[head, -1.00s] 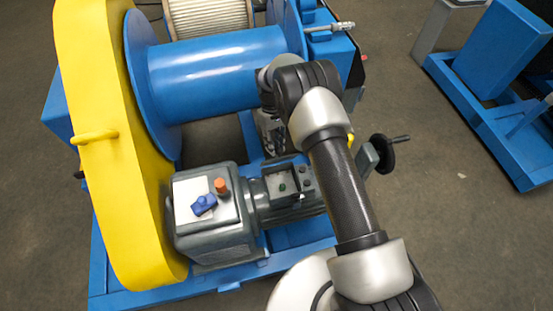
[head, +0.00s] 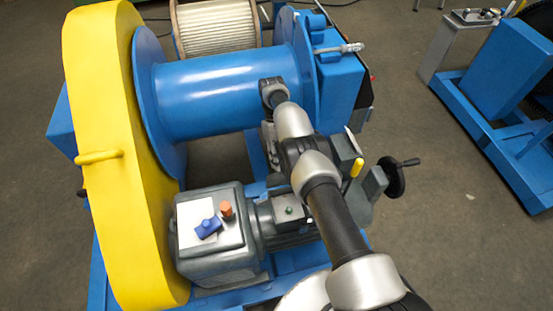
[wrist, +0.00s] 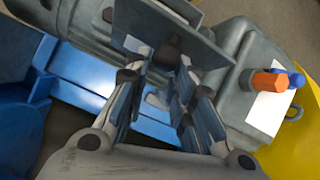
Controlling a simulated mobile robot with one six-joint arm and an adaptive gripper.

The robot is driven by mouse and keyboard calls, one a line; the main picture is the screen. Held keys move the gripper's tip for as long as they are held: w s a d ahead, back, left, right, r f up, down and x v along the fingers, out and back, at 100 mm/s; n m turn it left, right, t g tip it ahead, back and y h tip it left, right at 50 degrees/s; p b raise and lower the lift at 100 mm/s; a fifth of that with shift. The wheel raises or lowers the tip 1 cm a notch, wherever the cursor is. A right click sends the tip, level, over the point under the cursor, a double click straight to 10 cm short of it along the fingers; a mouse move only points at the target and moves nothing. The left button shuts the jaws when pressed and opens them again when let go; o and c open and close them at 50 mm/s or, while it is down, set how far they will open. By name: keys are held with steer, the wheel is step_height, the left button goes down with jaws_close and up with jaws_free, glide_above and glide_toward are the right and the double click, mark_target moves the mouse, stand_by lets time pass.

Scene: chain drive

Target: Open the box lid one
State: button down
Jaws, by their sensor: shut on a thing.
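The grey motor (head: 285,232) lies beside the gearbox, and its top box (head: 289,211), with a green button, is partly covered by my arm in the head view. In the wrist view a flat grey plate (wrist: 200,38), which looks like the lid, stands tilted beyond my fingers. My gripper (wrist: 164,68) is at this plate, its fingers close around a small dark knob (wrist: 168,47) on it. It appears shut on that knob. In the head view my arm hides the fingertips and most of the lid, so how far it is open is unclear there.
The gearbox (head: 210,262) carries an orange cap (head: 226,209) and a blue part (head: 207,228). The yellow guard (head: 105,190) stands left and the blue drum (head: 205,85) behind. A black handwheel (head: 392,178) is to the right. Open floor (head: 440,230) lies farther right.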

steer(key=shift+d, duration=0.5)
steer(key=c, duration=1.4)
jaws_free()
steer(key=shift+r, duration=0.15)
steer(key=shift+w, duration=0.1)
step_height(320, 180, up, 10)
steer(key=shift+c, duration=0.6)
